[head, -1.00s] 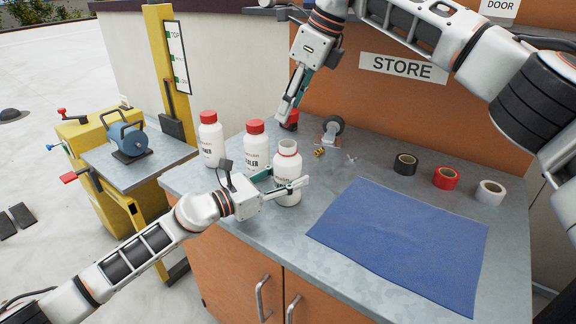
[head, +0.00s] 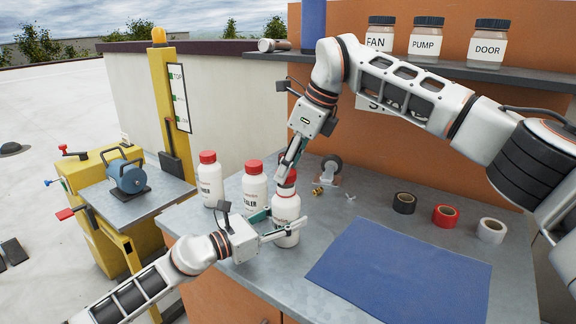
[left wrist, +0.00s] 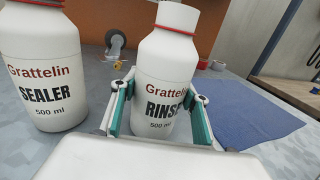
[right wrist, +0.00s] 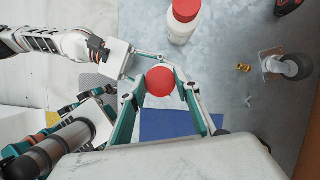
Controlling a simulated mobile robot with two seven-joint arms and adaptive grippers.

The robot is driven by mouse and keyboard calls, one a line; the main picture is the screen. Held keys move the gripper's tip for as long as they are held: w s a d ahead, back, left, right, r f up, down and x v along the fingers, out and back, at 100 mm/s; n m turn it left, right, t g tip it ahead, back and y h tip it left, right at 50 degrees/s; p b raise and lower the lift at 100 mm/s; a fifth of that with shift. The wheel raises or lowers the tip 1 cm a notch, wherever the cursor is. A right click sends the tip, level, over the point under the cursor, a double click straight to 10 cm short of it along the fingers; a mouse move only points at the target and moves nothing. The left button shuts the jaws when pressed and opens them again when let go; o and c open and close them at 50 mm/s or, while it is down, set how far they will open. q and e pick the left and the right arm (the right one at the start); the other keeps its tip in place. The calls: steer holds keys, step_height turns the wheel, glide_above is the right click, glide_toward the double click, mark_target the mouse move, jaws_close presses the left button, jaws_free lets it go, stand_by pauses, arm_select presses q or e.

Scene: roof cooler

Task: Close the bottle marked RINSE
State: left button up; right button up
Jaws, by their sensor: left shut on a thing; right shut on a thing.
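The RINSE bottle (head: 285,208), white with a red neck ring, stands upright on the grey worktop. My right gripper (head: 288,172) points down at the bottle's mouth, shut on a red cap (right wrist: 161,80).
The red-capped SEALER bottle (head: 255,188) and another red-capped bottle (head: 209,182) stand to the left. A caster (head: 331,166), a brass fitting (head: 317,191) and tape rolls (head: 404,203) lie behind and right. A blue mat (head: 400,268) covers the front right. A shelf with jars (head: 425,40) is above.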

mark_target(286, 203)
steer(key=shift+f, duration=0.8)
steer(key=shift+f, duration=0.5)
steer(key=m, duration=0.2)
steer(key=m+t+h, duration=0.1)
steer(key=m, duration=0.2)
steer(key=shift+s+t, duration=0.1)
steer(key=shift+t, duration=0.2)
steer(key=m+h, duration=0.1)
steer(key=m, duration=0.1)
steer(key=m+t, duration=0.1)
steer(key=m, duration=0.1)
steer(key=shift+a+m+h, duration=0.2)
steer(key=shift+m+h, duration=0.1)
steer(key=shift+h, duration=0.1)
steer(key=m+h, duration=0.1)
steer(key=m, duration=0.2)
steer(key=m+h, duration=0.1)
steer(key=m, duration=0.1)
steer(key=shift+a+m, duration=0.15)
steer(key=shift+m, duration=0.25)
steer(key=m+h, duration=0.1)
steer(key=m, duration=0.2)
steer(key=shift+m+h, duration=0.3)
steer(key=shift+m, duration=0.3)
